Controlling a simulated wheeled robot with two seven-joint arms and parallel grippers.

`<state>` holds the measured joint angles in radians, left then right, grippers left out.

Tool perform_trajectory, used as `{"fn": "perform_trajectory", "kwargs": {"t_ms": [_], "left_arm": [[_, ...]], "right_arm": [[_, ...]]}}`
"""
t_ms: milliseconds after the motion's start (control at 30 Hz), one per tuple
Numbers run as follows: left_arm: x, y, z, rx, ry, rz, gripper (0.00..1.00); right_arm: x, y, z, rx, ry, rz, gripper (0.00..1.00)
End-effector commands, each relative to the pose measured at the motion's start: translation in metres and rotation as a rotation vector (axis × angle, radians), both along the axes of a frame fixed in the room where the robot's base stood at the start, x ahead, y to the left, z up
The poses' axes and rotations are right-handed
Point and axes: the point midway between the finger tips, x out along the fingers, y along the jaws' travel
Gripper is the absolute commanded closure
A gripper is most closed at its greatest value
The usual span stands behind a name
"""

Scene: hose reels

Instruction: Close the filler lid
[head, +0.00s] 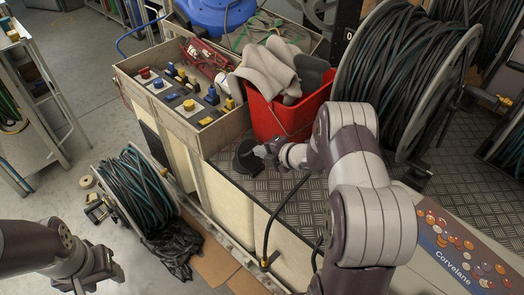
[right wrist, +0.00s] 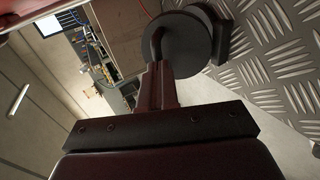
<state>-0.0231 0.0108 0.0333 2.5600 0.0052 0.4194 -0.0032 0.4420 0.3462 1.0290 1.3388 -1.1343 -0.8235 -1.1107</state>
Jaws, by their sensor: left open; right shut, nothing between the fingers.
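The filler lid (head: 244,163) is a dark round disc at the front edge of the checker-plate deck, left of the red bucket. In the right wrist view the lid (right wrist: 190,42) has a dark curved piece at its left and a dark block at its right. I cannot tell whether it lies fully flat. My right gripper (head: 259,151) is shut and empty, its tips at the lid. In the right wrist view the closed fingers (right wrist: 158,75) point at the lid's near edge; contact is unclear. My left gripper (head: 96,277) is open and empty, low over the floor at left.
A red bucket (head: 285,117) with grey cloths stands behind my right gripper. A wooden box (head: 207,132) with switches is to the left. A large hose reel (head: 404,75) stands at right. A smaller reel (head: 139,192) is on the floor. A black hose (head: 272,222) hangs from the deck.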

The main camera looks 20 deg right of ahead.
Motion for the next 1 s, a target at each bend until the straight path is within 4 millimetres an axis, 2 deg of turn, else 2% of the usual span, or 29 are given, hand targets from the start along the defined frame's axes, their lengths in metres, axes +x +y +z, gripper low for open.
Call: {"fn": "perform_trajectory", "kwargs": {"t_ms": [167, 300, 433, 567, 1000], "left_arm": [[0.000, 0.000, 0.006, 0.000, 0.000, 0.000, 0.49], [0.000, 0.000, 0.040, 0.000, 0.000, 0.000, 0.49], [0.000, 0.000, 0.061, 0.000, -0.001, 0.000, 0.49], [0.000, 0.000, 0.053, 0.000, 0.000, 0.000, 0.49], [0.000, 0.000, 0.056, 0.000, 0.000, 0.000, 0.49]], "right_arm": [[0.002, 0.001, 0.004, -0.005, 0.013, 0.001, 1.00], [0.014, 0.007, 0.015, -0.053, 0.128, 0.006, 1.00], [0.023, 0.011, 0.011, -0.092, 0.223, 0.004, 1.00], [0.034, 0.014, -0.001, -0.100, 0.237, 0.000, 1.00], [0.035, 0.016, 0.004, -0.099, 0.235, 0.000, 1.00]]}}
